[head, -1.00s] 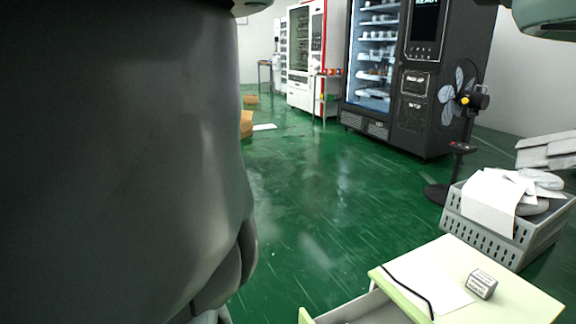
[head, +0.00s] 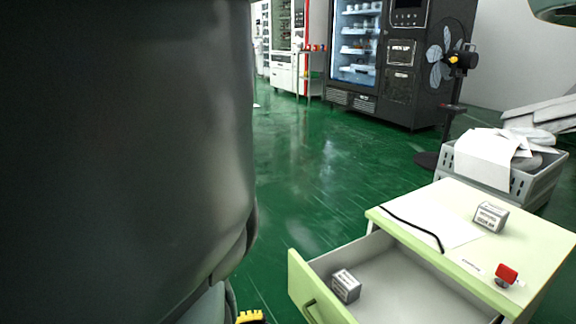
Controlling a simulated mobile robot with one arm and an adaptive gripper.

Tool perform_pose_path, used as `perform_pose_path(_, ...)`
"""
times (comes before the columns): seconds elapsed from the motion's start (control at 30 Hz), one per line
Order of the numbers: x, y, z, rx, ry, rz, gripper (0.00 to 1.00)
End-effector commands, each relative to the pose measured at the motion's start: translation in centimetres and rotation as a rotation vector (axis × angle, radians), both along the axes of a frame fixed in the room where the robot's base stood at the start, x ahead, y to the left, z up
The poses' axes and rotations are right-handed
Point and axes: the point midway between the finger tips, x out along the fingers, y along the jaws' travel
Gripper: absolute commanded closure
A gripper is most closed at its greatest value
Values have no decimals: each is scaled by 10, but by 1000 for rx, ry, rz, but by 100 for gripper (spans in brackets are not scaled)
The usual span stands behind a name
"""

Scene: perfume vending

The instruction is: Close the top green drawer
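The top green drawer (head: 303,287) is pulled open from a pale green cabinet (head: 535,240) at the lower right of the head view. Its front panel with a handle faces the lower left. Inside its grey tray lies a small grey box with printed text (head: 346,286). The drawer's lower right part is cut off by the picture edge. A dark grey link of my arm fills the left side. A yellow toothed part and a dark part show at the bottom edge, left of the drawer and apart from it; I cannot tell whether they belong to my gripper. No gripper fingers are clearly visible.
On the cabinet top are a white sheet, a black cord, a small printed box (head: 490,216) and a red item (head: 506,274). A grey crate (head: 490,178) with papers and a black fan (head: 452,80) stand behind. Green floor is clear toward the vending machines (head: 390,60).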

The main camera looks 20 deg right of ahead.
Motion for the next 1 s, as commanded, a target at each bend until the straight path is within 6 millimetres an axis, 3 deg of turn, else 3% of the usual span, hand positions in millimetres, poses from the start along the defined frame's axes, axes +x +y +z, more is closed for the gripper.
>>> perform_pose_path(0.17,0,-21,-1,-1,0,1,100)
perform_pose_path(0.63,7,-111,-3,-1,-1,-4,100)
perform_pose_path(0.8,9,-130,-2,2,-2,-3,100)
perform_pose_path(1.0,10,-137,0,2,0,-2,100)
